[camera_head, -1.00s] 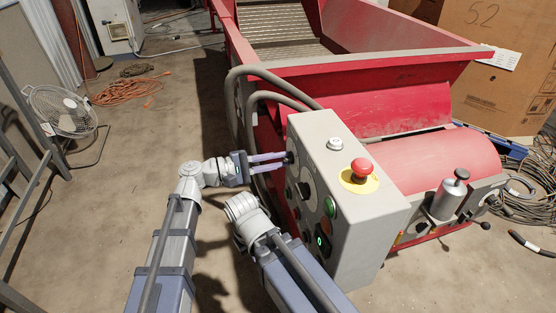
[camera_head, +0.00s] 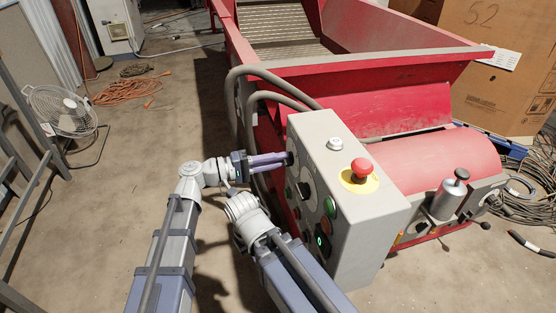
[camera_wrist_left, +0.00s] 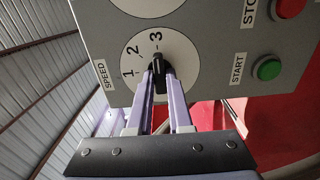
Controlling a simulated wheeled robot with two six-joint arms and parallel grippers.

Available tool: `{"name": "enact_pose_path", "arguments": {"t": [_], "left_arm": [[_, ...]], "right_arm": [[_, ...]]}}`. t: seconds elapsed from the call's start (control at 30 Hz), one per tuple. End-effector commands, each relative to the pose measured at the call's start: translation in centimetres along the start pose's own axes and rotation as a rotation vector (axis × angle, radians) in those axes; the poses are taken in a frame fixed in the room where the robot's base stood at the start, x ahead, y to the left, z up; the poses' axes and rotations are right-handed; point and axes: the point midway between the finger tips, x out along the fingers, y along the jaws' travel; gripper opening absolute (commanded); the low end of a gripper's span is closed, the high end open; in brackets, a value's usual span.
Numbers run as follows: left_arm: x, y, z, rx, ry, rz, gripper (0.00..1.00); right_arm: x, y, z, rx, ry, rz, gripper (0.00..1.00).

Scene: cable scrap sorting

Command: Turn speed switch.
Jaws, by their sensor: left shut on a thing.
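The speed switch is a black knob (camera_wrist_left: 158,68) on a white dial (camera_wrist_left: 184,58) marked 1, 2, 3, beside the word SPEED. Its upper end lies just below the 3 in the left wrist view. My left gripper (camera_wrist_left: 160,84) is shut on this knob, with a purple finger on each side. In the head view, my left gripper (camera_head: 284,159) reaches the left edge of the grey control box (camera_head: 372,228), where its fingers hide most of the knob. My right arm's wrist is in front of the box, but its gripper fingers do not show.
A red emergency button (camera_head: 362,169) tops the box. Red STOP (camera_wrist_left: 290,6) and green START (camera_wrist_left: 267,68) buttons are near the dial. Grey hoses (camera_head: 240,95) curve behind my left gripper.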

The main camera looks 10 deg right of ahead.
Motion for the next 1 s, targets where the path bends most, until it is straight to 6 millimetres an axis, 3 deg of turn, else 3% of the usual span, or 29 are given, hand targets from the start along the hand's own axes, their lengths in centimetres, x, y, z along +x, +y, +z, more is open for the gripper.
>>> {"name": "enact_pose_path", "arguments": {"t": [0.33, 0.37, 0.63, 0.87, 1.0], "left_arm": [[0.0, -0.1, 0.1, 0.002, -0.001, -0.002, 0.0], [0.0, -0.1, 0.1, 0.002, -0.002, -0.002, 0.19], [0.0, 0.0, 0.1, 0.001, -0.001, -0.001, 0.48], [-0.1, 0.0, 0.0, 0.001, 0.0, -0.001, 0.48], [-1.4, 0.0, 0.0, 0.001, 0.002, -0.001, 0.48]], "right_arm": [[0.0, 0.0, 0.0, 0.0, 0.0, 0.0, 0.0], [0.0, 0.0, 0.0, 0.0, 0.0, 0.0, 0.0], [0.0, 0.0, 0.0, 0.0, 0.0, 0.0, 0.0], [0.0, 0.0, 0.0, 0.0, 0.0, 0.0, 0.0], [0.0, 0.0, 0.0, 0.0, 0.0, 0.0, 0.0]]}}
